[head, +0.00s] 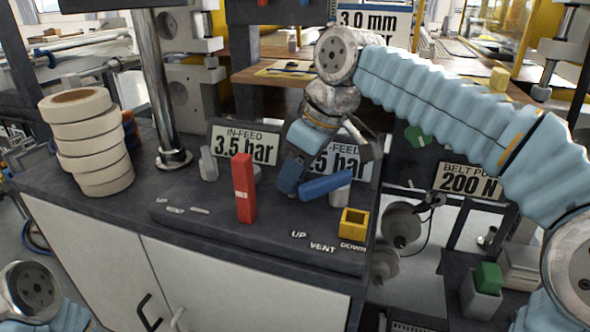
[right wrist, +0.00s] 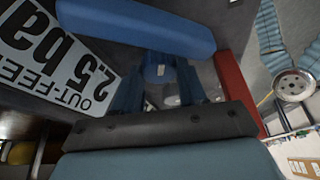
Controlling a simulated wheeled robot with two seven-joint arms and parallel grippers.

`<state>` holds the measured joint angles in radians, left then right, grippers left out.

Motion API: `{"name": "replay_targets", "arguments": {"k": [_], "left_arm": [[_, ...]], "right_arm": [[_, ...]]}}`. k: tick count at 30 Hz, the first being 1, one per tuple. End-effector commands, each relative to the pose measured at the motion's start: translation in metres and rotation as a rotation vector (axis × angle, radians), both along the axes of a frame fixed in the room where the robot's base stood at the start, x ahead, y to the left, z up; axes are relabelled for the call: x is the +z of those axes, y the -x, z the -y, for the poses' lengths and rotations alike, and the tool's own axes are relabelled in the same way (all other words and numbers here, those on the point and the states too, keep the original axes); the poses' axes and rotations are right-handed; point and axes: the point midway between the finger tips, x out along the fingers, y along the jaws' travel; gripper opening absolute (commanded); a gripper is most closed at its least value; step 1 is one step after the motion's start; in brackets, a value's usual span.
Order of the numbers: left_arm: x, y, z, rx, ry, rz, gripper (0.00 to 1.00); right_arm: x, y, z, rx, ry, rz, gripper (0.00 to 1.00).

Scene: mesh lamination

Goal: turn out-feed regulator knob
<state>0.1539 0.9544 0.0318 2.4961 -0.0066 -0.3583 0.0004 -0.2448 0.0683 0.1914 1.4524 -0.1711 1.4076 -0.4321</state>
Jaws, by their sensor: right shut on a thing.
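My right gripper (head: 291,180) reaches down onto the control panel (head: 215,228) in front of the out-feed pressure sign (head: 349,165). In the right wrist view its two blue fingers (right wrist: 161,92) are closed around a small blue part (right wrist: 158,70), which appears to be the out-feed regulator knob. In the head view the gripper hides the knob. A blue lever (head: 327,186) lies close beside the fingers on the right; it also shows in the right wrist view (right wrist: 140,27). The sign reads 2.5 bar in the wrist view (right wrist: 52,62). My left gripper is out of view.
A red lever (head: 243,188) stands upright left of the gripper. The in-feed sign (head: 244,143) reads 3.5 bar, with a grey knob (head: 208,165) before it. A yellow square piece (head: 354,223) sits at the panel's right. Stacked tape rolls (head: 88,142) and a metal post (head: 160,85) stand left.

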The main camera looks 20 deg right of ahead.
Motion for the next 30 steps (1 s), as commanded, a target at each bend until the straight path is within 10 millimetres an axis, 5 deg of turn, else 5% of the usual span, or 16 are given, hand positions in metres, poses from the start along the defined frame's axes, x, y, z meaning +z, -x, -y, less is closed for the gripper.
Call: {"name": "replay_targets", "arguments": {"k": [14, 15, 19, 30], "left_arm": [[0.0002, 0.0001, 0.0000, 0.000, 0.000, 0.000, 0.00], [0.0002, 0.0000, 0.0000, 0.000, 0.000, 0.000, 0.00], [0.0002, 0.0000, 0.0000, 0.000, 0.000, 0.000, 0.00], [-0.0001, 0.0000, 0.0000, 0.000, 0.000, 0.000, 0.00]], "right_arm": [[0.0011, -0.0006, 0.0004, 0.015, -0.001, 0.004, 0.10], [0.0011, -0.0005, 0.0003, 0.015, -0.001, 0.004, 0.44], [0.0009, -0.0004, 0.0003, 0.015, 0.000, 0.003, 0.64], [0.0045, 0.0008, 0.0013, 0.016, 0.000, 0.002, 0.67]]}}
